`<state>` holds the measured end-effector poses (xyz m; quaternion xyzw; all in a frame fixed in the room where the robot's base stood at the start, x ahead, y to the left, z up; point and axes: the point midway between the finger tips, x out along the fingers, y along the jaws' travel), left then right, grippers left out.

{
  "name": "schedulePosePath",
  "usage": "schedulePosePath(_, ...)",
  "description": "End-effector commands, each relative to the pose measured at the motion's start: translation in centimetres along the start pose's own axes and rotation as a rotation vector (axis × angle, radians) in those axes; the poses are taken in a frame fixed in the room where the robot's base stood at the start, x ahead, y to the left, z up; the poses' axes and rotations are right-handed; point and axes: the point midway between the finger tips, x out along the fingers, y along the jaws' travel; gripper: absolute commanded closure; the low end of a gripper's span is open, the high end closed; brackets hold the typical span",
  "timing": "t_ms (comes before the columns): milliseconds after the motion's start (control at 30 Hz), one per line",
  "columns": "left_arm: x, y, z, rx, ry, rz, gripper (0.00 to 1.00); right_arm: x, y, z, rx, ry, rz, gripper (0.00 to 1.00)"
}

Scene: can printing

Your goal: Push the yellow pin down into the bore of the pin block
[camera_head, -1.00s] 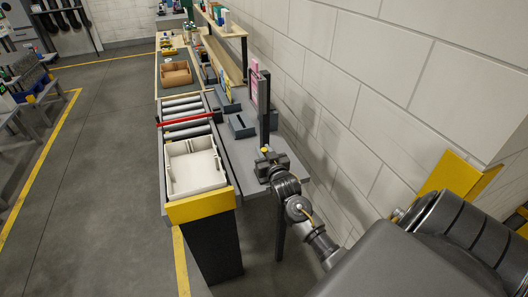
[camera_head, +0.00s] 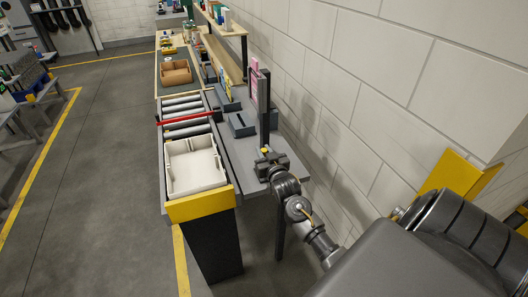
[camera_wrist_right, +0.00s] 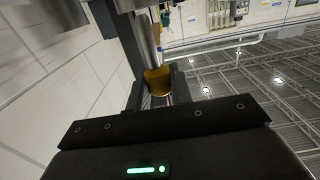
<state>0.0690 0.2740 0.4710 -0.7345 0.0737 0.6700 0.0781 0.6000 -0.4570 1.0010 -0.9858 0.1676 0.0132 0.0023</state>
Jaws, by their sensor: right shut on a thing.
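My right gripper (camera_head: 268,158) is over the near end of the grey table, at the end of my arm. It is shut on the yellow pin (camera_head: 264,150), whose small yellow top shows in the head view. In the right wrist view the yellow pin (camera_wrist_right: 157,80) sits between the two dark fingers as a short orange-yellow cylinder. The pin block is not clearly distinguishable from the dark gripper parts, and its bore is hidden. I cannot tell how deep the pin sits. My left gripper is not in view.
A dark upright post (camera_head: 264,108) stands just behind the gripper. A grey holder (camera_head: 241,125) sits farther back on the table. A white tray (camera_head: 192,167) is on the roller conveyor at left, behind a yellow end plate (camera_head: 201,205). The wall is close at right.

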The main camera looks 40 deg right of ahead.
Motion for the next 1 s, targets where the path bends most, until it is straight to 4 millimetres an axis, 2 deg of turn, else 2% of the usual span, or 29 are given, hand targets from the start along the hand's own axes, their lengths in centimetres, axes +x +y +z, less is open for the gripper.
schedulePosePath(1000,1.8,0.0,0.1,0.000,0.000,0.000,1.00,0.1,0.0,2.7,0.000,-0.001,0.000,1.00)
